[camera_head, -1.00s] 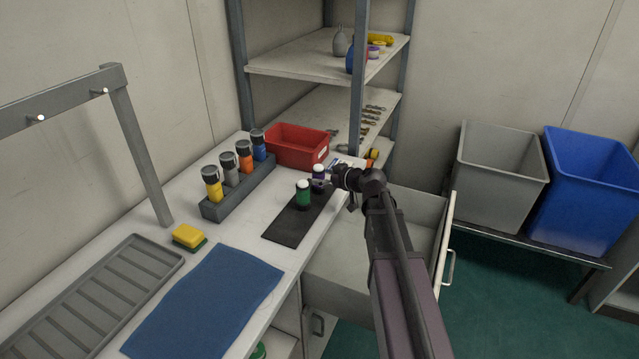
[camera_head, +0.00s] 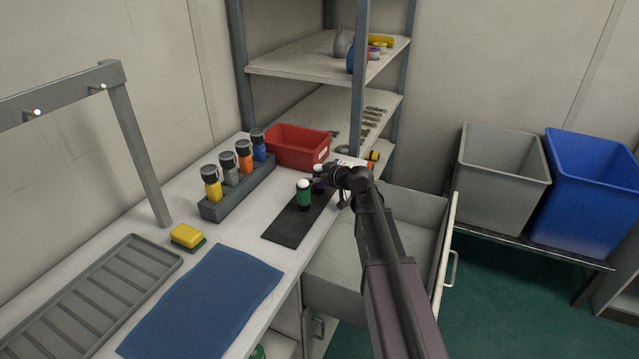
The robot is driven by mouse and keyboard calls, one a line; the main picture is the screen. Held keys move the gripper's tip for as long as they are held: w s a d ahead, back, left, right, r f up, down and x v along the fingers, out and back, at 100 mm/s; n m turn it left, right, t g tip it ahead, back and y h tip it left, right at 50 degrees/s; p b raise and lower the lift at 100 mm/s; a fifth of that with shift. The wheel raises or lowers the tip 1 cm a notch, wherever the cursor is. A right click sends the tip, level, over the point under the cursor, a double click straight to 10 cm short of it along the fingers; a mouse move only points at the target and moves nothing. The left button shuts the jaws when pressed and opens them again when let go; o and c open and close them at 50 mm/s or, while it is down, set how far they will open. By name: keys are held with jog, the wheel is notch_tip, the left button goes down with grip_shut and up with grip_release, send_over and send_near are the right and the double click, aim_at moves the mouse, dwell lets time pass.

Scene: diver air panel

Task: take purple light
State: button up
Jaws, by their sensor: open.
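The purple light (camera_head: 318,184) stands upright on the black mat (camera_head: 285,232), behind and right of the green light (camera_head: 303,198). Both have pale domed tops. My gripper (camera_head: 324,179) is open and low at the purple light, reaching in from the right. It partly covers that light. I cannot tell whether the fingers are around it or just beside it, or whether they touch it.
A grey rack (camera_head: 240,188) holds yellow, grey, orange and blue lights left of the mat. A red bin (camera_head: 297,146) stands behind. An open drawer (camera_head: 385,255) lies under my arm. A blue cloth (camera_head: 205,305) and sponge (camera_head: 188,236) lie nearer.

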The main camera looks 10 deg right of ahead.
grip_shut()
jog(key=shift+r, duration=0.2)
notch_tip(320, 180, up, 10)
jog(key=p, duration=1)
jog(key=shift+f, duration=0.2)
dwell(0.6)
